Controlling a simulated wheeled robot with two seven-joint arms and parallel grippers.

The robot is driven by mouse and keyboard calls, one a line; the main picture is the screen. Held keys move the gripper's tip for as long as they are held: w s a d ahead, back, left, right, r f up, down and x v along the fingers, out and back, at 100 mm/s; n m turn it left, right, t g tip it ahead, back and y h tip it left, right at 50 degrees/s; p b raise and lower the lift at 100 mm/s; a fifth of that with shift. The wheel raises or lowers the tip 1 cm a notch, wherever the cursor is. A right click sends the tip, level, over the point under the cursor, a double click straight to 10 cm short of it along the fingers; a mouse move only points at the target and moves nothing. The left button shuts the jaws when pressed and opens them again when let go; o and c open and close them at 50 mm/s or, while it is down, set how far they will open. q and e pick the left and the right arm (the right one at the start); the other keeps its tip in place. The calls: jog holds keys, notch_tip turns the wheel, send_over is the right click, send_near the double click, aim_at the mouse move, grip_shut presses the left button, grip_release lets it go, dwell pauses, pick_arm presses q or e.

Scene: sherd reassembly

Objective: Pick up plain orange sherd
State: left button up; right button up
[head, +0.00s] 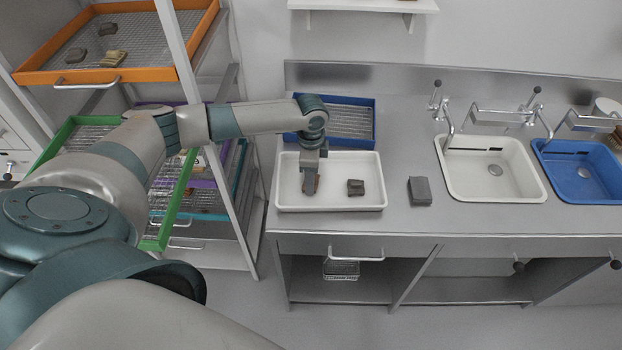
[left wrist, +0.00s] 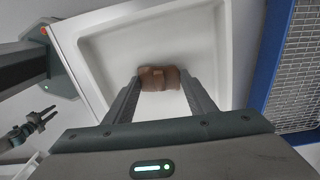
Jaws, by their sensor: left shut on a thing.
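The orange-brown sherd (left wrist: 158,78) is between the fingertips of my left gripper (left wrist: 160,88) in the left wrist view. My left gripper (head: 310,186) is shut on it and points down into the white tray (head: 372,203). In the head view only a small brown part of the sherd (head: 317,184) shows beside the fingers. I cannot tell whether the sherd touches the tray floor. My right gripper is not in view.
A dark brown sherd (head: 356,187) lies in the tray, right of the gripper. A grey block (head: 420,191) lies on the counter. A blue mesh tray (head: 373,117) is behind. A white sink (head: 526,195) and blue sink (head: 584,198) are at right. An orange-framed rack tray (head: 120,75) holds several sherds.

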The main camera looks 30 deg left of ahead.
pick_arm(q)
jog(key=shift+r, duration=0.15)
jog(key=shift+r, duration=0.2)
notch_tip(320, 180, up, 3)
jog(key=shift+d+r+b, duration=0.1)
jog(key=shift+b, duration=1.1)
jog(key=s+d+r+b, duration=0.1)
jog(key=s+d+r, duration=0.1)
jog(key=d, duration=0.3)
jog(key=s+d+r+b, duration=0.2)
jog(key=d+r, duration=0.3)
jog(key=shift+s+d, duration=0.25)
jog(key=shift+s, duration=0.1)
jog(key=shift+d, duration=0.1)
